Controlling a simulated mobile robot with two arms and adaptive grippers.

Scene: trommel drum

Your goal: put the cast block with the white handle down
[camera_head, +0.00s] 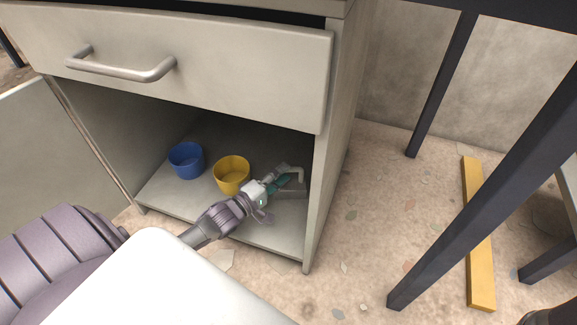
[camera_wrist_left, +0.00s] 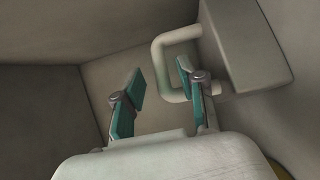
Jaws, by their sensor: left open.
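The cast block (camera_head: 291,190) is a grey block with a white handle (camera_head: 299,171). It rests on the cabinet's lower shelf, near the right wall. My left gripper (camera_head: 284,180) reaches into the cabinet and partly covers the block. In the left wrist view the block (camera_wrist_left: 247,45) is at upper right, and its U-shaped handle (camera_wrist_left: 161,58) points left. The open teal fingers of my left gripper (camera_wrist_left: 161,78) show on either side of the handle's bar in the picture. I see no clear contact. My right gripper is not in view.
A yellow cup (camera_head: 231,174) and a blue cup (camera_head: 186,160) stand on the shelf (camera_head: 262,232) left of the block. A closed drawer (camera_head: 220,75) is above. The cabinet's right side wall (camera_head: 335,150) is close. A yellow bar (camera_head: 478,230) lies on the floor.

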